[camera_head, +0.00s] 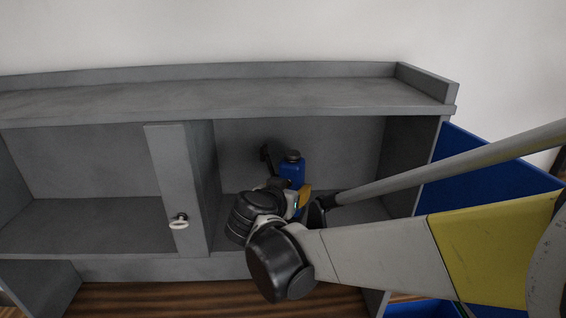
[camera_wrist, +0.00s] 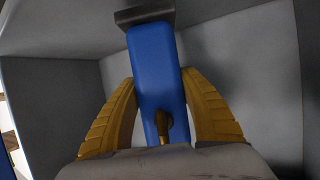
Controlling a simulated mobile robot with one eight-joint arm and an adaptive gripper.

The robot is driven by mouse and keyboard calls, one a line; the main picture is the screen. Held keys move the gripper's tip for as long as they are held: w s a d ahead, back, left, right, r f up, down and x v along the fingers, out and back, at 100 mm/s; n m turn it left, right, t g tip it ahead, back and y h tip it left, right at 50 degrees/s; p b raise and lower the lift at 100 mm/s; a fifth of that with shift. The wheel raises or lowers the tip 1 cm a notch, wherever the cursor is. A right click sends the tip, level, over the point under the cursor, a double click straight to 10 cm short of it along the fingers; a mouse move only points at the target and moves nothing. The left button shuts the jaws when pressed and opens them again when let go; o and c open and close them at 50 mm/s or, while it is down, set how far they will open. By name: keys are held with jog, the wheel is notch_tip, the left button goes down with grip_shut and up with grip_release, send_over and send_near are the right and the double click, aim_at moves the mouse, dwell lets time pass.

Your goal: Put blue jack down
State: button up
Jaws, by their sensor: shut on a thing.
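The blue jack (camera_head: 292,171) is a blue block with a dark top, inside the right compartment of the grey cabinet. In the wrist view the jack (camera_wrist: 152,75) stands between the two yellow fingers of my gripper (camera_wrist: 161,108), which is shut on it. A dark cap shows at its top end and a small brass-coloured part on its near side. In the head view my gripper (camera_head: 303,197) is mostly hidden by my wrist, and so is the jack's lower part. I cannot tell whether the jack touches the compartment floor.
The left compartment (camera_head: 90,170) is empty. A blue panel (camera_head: 475,185) stands at the right. A brown wooden surface (camera_head: 190,299) lies below.

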jog(key=shift+w+f, duration=0.1)
jog(key=shift+f, duration=0.7)
jog(key=shift+f, duration=0.1)
jog(key=o, duration=1.4)
jog(key=shift+c, duration=0.2)
